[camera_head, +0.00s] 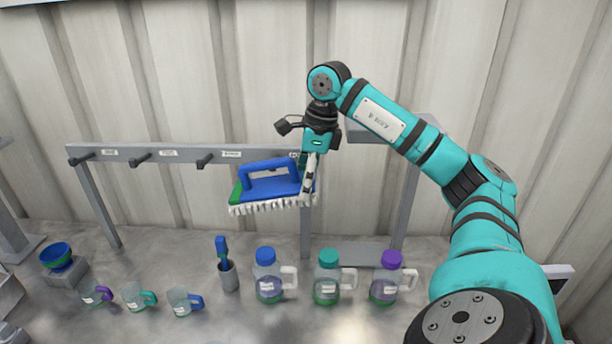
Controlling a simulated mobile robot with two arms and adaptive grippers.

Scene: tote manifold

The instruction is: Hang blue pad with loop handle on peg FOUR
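The blue pad with loop handle (262,190) is in the air in front of the rail, bristles down, with a green end at its left. My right gripper (307,190) points down at the pad's right end. Its fingers appear shut on that end of the handle, though the contact is partly hidden. The rail (185,154) carries several labelled pegs. Three pegs show clear to the left of the pad and are bare. The rail by the pad's right end, with a label partly in view, is mostly hidden by my gripper. My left gripper is not in view.
On the metal table stand jugs with blue (266,255), teal (328,257) and purple (391,259) lids. A brush stands in a grey cup (229,276). Several small mugs (138,298) and a blue bowl on a block (57,256) are at the left.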

